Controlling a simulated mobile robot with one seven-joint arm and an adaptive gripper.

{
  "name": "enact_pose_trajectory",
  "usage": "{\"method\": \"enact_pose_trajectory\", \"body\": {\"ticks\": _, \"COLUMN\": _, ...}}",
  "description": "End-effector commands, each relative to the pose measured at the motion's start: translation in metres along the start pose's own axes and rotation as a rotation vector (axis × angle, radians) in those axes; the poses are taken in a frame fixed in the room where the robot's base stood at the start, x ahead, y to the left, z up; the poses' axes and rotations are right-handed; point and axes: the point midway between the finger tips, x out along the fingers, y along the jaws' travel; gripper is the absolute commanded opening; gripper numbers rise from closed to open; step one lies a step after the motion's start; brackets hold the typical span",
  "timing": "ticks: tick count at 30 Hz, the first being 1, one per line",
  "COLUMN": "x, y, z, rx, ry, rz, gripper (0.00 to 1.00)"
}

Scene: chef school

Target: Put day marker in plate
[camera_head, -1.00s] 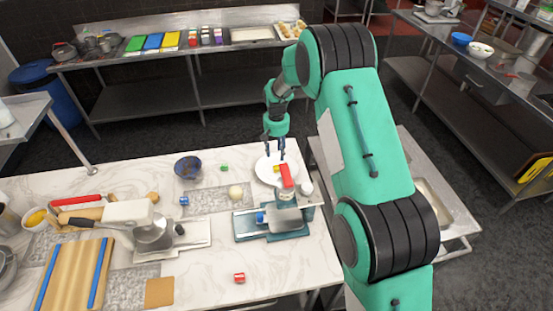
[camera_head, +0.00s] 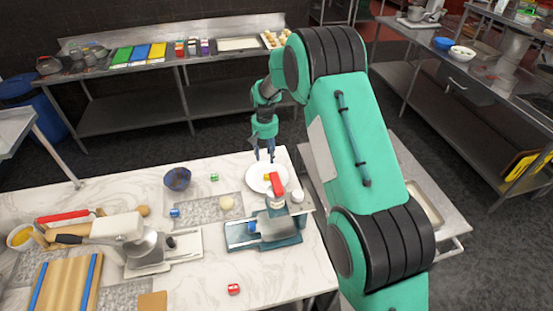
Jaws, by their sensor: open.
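The white plate (camera_head: 254,184) lies on the marble counter, partly covered by the red-topped teal machine in front of it. Other small marker-like cubes stand on the counter: a blue one (camera_head: 174,212), a green one (camera_head: 214,177) and a red one (camera_head: 234,289). My gripper (camera_head: 265,158) is open, pointing down over the far edge of the plate.
The teal slicer-like machine (camera_head: 278,229) stands just in front of the plate. A dark blue bowl (camera_head: 177,178), a pale round item (camera_head: 226,203) and a mixer (camera_head: 130,235) are further left. Counter is clear around the red cube.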

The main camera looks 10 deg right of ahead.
Motion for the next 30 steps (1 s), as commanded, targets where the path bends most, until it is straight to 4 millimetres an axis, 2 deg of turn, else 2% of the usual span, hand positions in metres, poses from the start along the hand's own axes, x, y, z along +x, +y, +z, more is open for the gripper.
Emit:
{"method": "enact_pose_trajectory", "body": {"ticks": 7, "x": -0.008, "y": 0.001, "z": 0.002, "rx": 0.000, "ry": 0.005, "rz": 0.000, "gripper": 0.43}}
{"method": "enact_pose_trajectory", "body": {"ticks": 11, "x": -0.029, "y": 0.002, "z": 0.008, "rx": 0.000, "ry": 0.019, "rz": -0.001, "gripper": 0.43}}
{"method": "enact_pose_trajectory", "body": {"ticks": 14, "x": -0.052, "y": 0.004, "z": 0.017, "rx": 0.000, "ry": 0.033, "rz": -0.002, "gripper": 0.43}}
{"method": "enact_pose_trajectory", "body": {"ticks": 20, "x": -0.115, "y": 0.008, "z": 0.046, "rx": 0.000, "ry": 0.075, "rz": -0.004, "gripper": 0.43}}
{"method": "enact_pose_trajectory", "body": {"ticks": 30, "x": -0.212, "y": 0.017, "z": 0.114, "rx": 0.001, "ry": 0.151, "rz": -0.006, "gripper": 0.43}}
